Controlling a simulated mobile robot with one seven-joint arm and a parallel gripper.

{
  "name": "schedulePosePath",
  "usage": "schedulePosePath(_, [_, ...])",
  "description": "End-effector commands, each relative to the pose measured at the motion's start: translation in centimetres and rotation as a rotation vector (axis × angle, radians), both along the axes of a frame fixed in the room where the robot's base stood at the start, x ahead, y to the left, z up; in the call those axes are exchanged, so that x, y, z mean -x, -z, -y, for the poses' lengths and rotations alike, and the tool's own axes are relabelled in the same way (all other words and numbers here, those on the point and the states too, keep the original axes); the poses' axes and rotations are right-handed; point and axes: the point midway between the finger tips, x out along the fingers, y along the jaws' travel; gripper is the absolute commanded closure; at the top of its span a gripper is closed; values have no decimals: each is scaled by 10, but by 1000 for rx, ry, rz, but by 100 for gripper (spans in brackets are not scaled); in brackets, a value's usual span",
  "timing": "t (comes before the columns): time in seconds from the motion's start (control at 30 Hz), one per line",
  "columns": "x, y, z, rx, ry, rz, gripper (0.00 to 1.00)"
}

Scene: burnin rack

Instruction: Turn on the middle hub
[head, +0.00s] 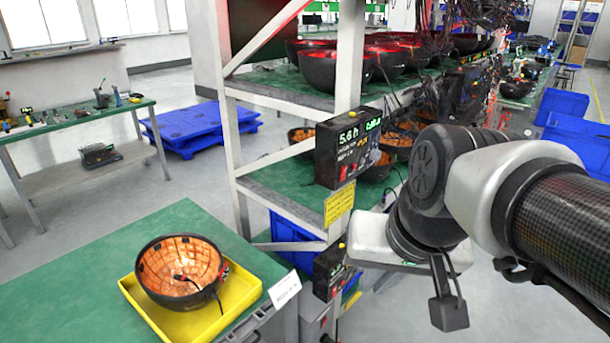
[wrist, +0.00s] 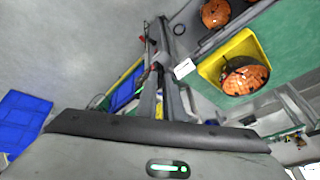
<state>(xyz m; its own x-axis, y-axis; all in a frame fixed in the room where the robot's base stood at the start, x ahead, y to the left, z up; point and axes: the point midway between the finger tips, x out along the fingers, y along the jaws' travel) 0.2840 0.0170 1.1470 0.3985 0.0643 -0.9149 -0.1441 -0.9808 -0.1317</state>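A black hub box (head: 346,148) is fixed to the rack's front post in the head view. Its lit display reads about 5.6 h, with green text beside it and small red controls below. A second black hub box (head: 331,270) sits lower on the same post, partly lit, its text too small to read. No third hub is clearly visible. My gripper (head: 448,312) is in front of the rack, right of the lower hub and apart from it as seen here. Its fingers are seen edge-on, and their opening is unclear.
The white rack (head: 232,130) carries several dark bowls. A green table (head: 185,215) at lower left holds a yellow tray (head: 237,315) with an orange-lined bowl (head: 180,268). A yellow label (head: 338,205) hangs between the hubs.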

Motion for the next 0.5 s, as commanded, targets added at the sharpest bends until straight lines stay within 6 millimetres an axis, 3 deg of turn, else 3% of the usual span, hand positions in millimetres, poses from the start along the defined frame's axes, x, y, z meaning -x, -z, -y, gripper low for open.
schedulePosePath(0.03, [-8,14,-7,-58,64,-51,100])
schedulePosePath(0.23, [-45,54,-44,-345,399,-269,100])
schedulePosePath(0.5, [-91,122,-36,-663,929,-614,100])
